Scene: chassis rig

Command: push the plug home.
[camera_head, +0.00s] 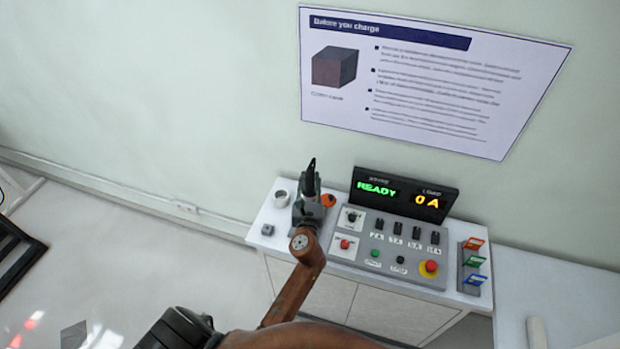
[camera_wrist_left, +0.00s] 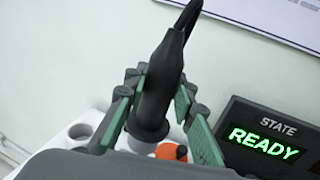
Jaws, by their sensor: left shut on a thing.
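The black plug (camera_wrist_left: 158,100) stands upright between the green-padded fingers of my left gripper (camera_wrist_left: 155,105) in the left wrist view. In the head view the plug (camera_head: 311,175) rises above my left gripper (camera_head: 308,195), at the left part of the console. My left gripper is shut on the plug. A pale round part (camera_wrist_left: 140,143) shows just under the plug's base; I cannot tell how deep the plug sits, since my gripper hides much of it. My right gripper is in neither view.
The white console (camera_head: 262,243) carries a grey panel with switches and buttons, and a display (camera_head: 404,195) reading READY and 0 A. A white cup-like holder (camera_head: 281,198) and an orange part (camera_head: 328,200) flank the gripper. Coloured cards (camera_head: 474,262) stand at the right.

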